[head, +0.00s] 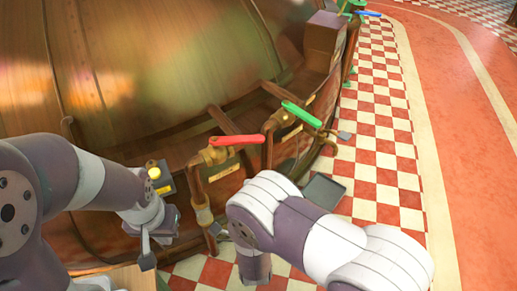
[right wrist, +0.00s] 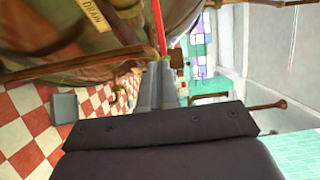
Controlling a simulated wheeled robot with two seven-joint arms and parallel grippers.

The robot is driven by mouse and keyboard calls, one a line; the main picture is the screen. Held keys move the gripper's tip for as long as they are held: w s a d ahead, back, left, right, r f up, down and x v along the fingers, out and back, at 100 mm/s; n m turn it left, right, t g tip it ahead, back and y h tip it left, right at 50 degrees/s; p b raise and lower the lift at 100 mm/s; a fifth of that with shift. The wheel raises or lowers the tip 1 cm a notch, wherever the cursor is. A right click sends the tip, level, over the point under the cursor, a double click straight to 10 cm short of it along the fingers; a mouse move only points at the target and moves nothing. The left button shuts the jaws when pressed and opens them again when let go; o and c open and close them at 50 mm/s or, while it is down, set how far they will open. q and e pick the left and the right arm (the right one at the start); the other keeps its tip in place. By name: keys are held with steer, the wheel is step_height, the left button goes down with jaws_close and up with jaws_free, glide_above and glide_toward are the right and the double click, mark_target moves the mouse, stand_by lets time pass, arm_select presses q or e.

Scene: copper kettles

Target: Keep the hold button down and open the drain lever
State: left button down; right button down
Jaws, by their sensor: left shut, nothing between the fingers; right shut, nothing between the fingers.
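The yellow hold button (head: 154,172) sits on a small dark and yellow box on the kettle's side. My left gripper (head: 147,258) is shut and empty, below the button and apart from it. The red drain lever (head: 237,140) lies crosswise on its copper valve, right of the button. In the right wrist view the red lever (right wrist: 158,25) shows at the top, near the DRAIN label (right wrist: 95,15). My right gripper (right wrist: 156,82) is shut and empty, its grey fingers pointing toward the lever's area. I cannot tell a contact. In the head view my right arm hides its fingertips.
A green lever (head: 301,114) sits on a similar valve farther right. The large copper kettle (head: 170,60) fills the left and back. A grey tray (head: 324,191) lies near the kettle on the checkered floor (head: 375,150). A blue lever (head: 367,13) shows far back.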

mark_target(254, 142)
steer(key=w+b, duration=0.2)
steer(key=w, duration=1.2)
steer(key=shift+d+f, duration=0.1)
steer(key=shift+w+d+n+g+y+b, duration=0.25)
steer(key=shift+w+n+y+b, duration=0.55)
steer(key=shift+w+y, duration=0.45)
steer(key=shift+w+d+n+g+y+b, duration=0.2)
steer(key=shift+w+n+y+b, duration=0.55)
steer(key=shift+w+y, duration=0.5)
steer(key=shift+w, duration=0.2)
steer(key=shift+w+r, duration=0.1)
steer(key=shift+r, duration=0.2)
